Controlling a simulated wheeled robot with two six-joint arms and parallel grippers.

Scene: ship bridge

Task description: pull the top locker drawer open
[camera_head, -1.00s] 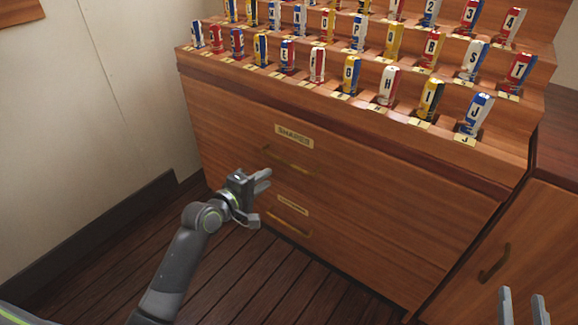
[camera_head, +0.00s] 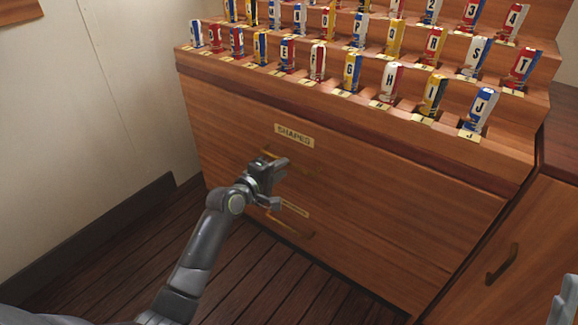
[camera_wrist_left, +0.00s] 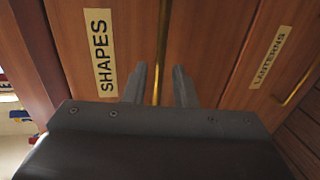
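The top locker drawer (camera_head: 380,180) is a wide wooden front with a "SHAPES" label and appears shut. Its brass bar handle (camera_head: 268,153) lies under the label, partly hidden behind my left gripper. My left gripper (camera_head: 280,183) is open in front of it. In the left wrist view, the handle (camera_wrist_left: 164,40) runs between the two spread fingers (camera_wrist_left: 160,85), with a gap on each side; I cannot tell how deep it sits between them. My right gripper (camera_head: 565,305) shows only partly at the lower right edge, away from the drawer.
A lower drawer has a "LANTERNS" label (camera_wrist_left: 270,58) and a brass handle (camera_head: 290,226). Rows of lettered flag rolls (camera_head: 390,85) stand in the stepped rack above. A cabinet door with a handle (camera_head: 502,264) is at the right. The plank floor (camera_head: 260,285) in front is clear.

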